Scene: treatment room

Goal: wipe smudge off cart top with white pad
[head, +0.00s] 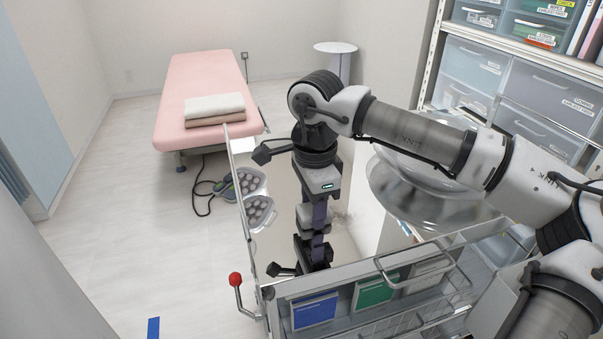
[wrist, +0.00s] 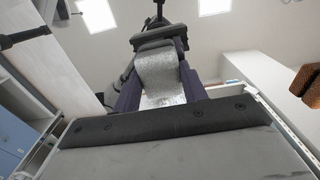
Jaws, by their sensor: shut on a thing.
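The cart top (head: 283,225) is a shiny, mirror-like metal surface in the middle of the head view. My gripper (head: 319,214) points straight down over it, its purple fingers at or very near the surface, with their reflection below. In the wrist view my gripper (wrist: 160,82) is shut on the white pad (wrist: 158,70), a pale, textured piece between the purple fingers. In the head view the fingers largely hide the pad. A faint greyish patch shows just right of the fingertips; I cannot tell whether it is smudge, pad or reflection.
Rails edge the cart, with a red-knobbed lever (head: 235,280) at front left. A large clear dome (head: 425,192) is right of my gripper, below my arm. Shelves with drawers (head: 545,90) stand at right. A pink bed (head: 205,75) with folded towels (head: 214,107) is behind.

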